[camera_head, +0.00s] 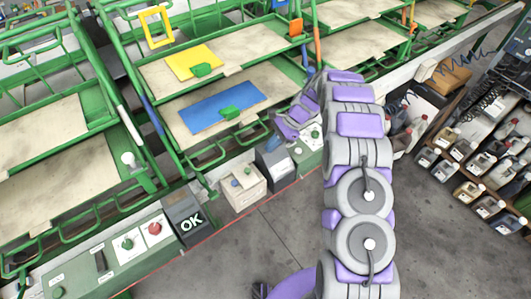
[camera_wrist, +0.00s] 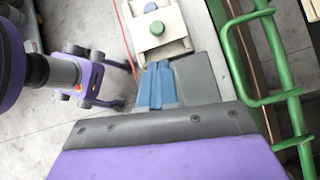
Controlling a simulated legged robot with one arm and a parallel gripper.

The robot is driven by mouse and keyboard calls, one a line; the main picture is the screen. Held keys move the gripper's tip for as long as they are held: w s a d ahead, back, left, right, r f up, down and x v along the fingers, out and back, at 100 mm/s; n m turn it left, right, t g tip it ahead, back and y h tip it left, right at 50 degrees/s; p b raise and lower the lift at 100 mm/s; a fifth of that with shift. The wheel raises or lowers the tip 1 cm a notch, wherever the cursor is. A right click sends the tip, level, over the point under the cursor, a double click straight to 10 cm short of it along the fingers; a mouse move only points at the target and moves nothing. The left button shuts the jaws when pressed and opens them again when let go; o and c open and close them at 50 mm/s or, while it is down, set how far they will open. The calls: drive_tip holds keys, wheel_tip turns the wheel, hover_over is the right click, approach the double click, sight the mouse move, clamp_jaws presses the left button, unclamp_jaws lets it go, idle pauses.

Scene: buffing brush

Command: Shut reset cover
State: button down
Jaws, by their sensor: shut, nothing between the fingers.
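My gripper (camera_head: 273,143) is shut and empty, its blue fingers close together above a dark grey box (camera_head: 274,168) on the green rail. In the wrist view the blue fingers (camera_wrist: 157,82) lie in front of a grey surface (camera_wrist: 203,77) and point toward the white button box (camera_wrist: 158,35). This box has a green button and a blue-grey button, and it also shows in the head view (camera_head: 241,194). I cannot tell from the frames which part is the reset cover or how far open it stands. Whether the fingertips touch anything is unclear.
A dark "OK" display (camera_head: 188,219) and a control panel (camera_head: 130,248) with green and red buttons stand further left. Green racks (camera_head: 150,120) hold boards behind. A green tube frame (camera_wrist: 275,75) runs close beside the fingers.

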drive_tip(key=b, duration=0.2)
approach(244, 177)
drive_tip(key=f, duration=0.1)
drive_tip(key=w+f, duration=0.1)
drive_tip(key=shift+w+a+f, duration=0.1)
drive_tip(key=shift+a+f, duration=0.1)
drive_tip(key=shift+f, duration=0.05)
drive_tip(key=shift+a+f, duration=0.25)
drive_tip(key=shift+f, duration=0.2)
drive_tip(key=shift+a, duration=0.1)
drive_tip(key=s+a+p, duration=0.1)
drive_tip(key=a, duration=0.1)
drive_tip(key=s+a+p, duration=0.1)
drive_tip(key=s+a, duration=0.1)
drive_tip(key=shift+r, duration=0.15)
drive_tip(key=shift+s+a+p, duration=0.3)
drive_tip(key=shift+a, duration=0.05)
drive_tip(key=shift+d, duration=0.1)
